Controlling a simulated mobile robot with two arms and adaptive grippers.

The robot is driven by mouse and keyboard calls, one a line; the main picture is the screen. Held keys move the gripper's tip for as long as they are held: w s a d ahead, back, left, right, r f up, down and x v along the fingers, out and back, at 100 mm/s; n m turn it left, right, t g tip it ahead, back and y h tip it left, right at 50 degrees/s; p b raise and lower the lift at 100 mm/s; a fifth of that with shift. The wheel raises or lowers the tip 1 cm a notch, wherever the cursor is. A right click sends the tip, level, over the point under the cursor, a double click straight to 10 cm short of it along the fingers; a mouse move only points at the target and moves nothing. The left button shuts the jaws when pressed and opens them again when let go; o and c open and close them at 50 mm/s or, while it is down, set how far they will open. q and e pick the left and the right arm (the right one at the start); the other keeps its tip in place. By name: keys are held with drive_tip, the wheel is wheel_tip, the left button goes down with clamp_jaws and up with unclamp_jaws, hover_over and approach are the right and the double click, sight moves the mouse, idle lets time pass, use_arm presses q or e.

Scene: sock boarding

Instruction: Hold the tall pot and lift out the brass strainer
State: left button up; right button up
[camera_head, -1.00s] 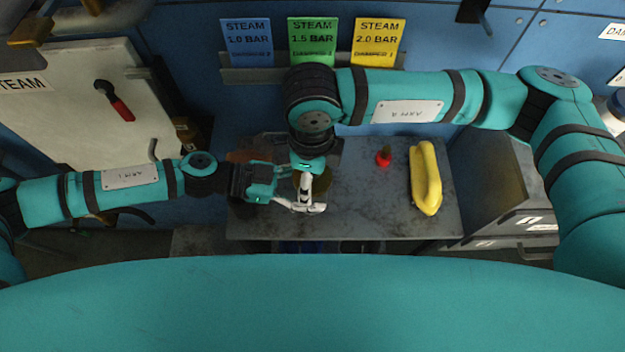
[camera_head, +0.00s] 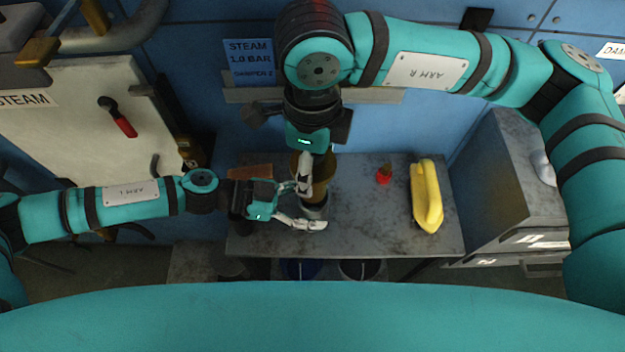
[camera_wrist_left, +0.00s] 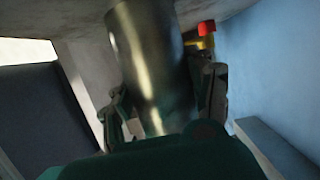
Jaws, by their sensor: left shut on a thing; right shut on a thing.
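The tall pot (camera_head: 316,211) is a grey metal cylinder standing on the bench. It fills the middle of the left wrist view (camera_wrist_left: 155,70), between the two fingers. My left gripper (camera_head: 312,207) is shut on the pot from the left side. The brass strainer (camera_head: 322,172) is a brownish-gold cylinder directly above the pot. My right gripper (camera_head: 308,172) points down from above and is shut on the strainer. Its white finger covers part of the strainer. I cannot tell whether the strainer's lower end is still inside the pot.
On the grey bench (camera_head: 370,222), a small red object (camera_head: 384,176) and a yellow banana-like object (camera_head: 426,197) lie to the right. A brown block (camera_head: 250,171) is behind my left gripper. A blue steam sign (camera_head: 248,62) is on the back wall.

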wheel_tip(320, 180, up, 8)
drive_tip(key=shift+f, duration=0.15)
use_arm(q)
drive_tip(key=o, duration=1.4)
drive_tip(key=shift+a, duration=0.1)
drive_tip(key=v, duration=1.1)
drive_tip(key=shift+a+r, duration=0.15)
drive_tip(key=shift+a, duration=0.25)
drive_tip(key=shift+s, duration=0.1)
use_arm(e)
drive_tip(key=shift+s+f, duration=0.1)
